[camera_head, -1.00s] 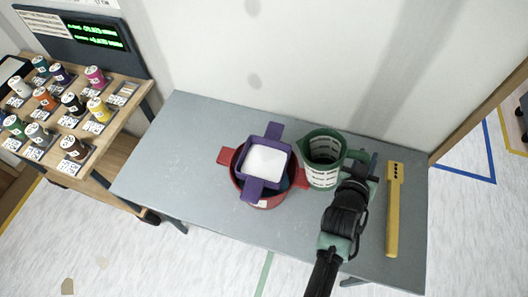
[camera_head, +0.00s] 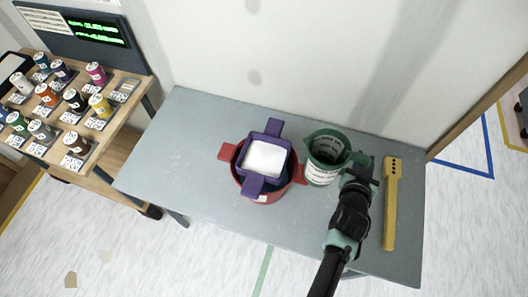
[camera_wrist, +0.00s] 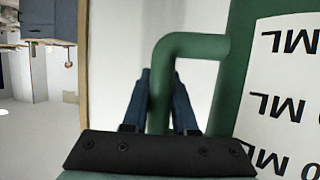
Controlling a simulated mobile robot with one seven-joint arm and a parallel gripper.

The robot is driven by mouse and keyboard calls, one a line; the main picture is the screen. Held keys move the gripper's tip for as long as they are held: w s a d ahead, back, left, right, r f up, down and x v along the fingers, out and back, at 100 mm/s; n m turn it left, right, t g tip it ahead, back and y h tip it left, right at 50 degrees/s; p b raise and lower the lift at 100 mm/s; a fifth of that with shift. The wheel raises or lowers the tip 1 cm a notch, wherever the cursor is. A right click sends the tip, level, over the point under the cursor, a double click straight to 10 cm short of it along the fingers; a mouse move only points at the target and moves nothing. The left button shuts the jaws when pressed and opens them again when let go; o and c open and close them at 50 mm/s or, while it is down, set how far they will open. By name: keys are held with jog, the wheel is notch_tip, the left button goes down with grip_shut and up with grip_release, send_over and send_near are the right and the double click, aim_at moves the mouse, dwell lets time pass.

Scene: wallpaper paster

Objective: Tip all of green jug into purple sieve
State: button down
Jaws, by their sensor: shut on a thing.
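The green jug (camera_head: 324,160) stands to the right of the purple sieve in the head view, tilted a little, with a white label on its side. Its handle (camera_wrist: 190,45) and labelled wall (camera_wrist: 290,90) fill much of the wrist view. My gripper (camera_head: 364,168) is shut on the jug's handle; its dark fingers (camera_wrist: 160,100) lie on both sides of it. The purple sieve (camera_head: 254,185) rests on the red pot (camera_head: 227,152) and holds white material (camera_head: 266,158). I cannot tell what the jug holds.
A yellow bar with dark holes (camera_head: 391,205) lies right of my gripper on the grey table (camera_head: 170,150). The table's left part is clear. A wooden rack with several coloured pots (camera_head: 96,105) stands at the left. The wall (camera_head: 300,60) is close behind.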

aim_at(369, 157)
jog(key=shift+r, duration=0.1)
notch_tip(369, 157, up, 4)
jog(key=p, duration=0.3)
dwell(0.3)
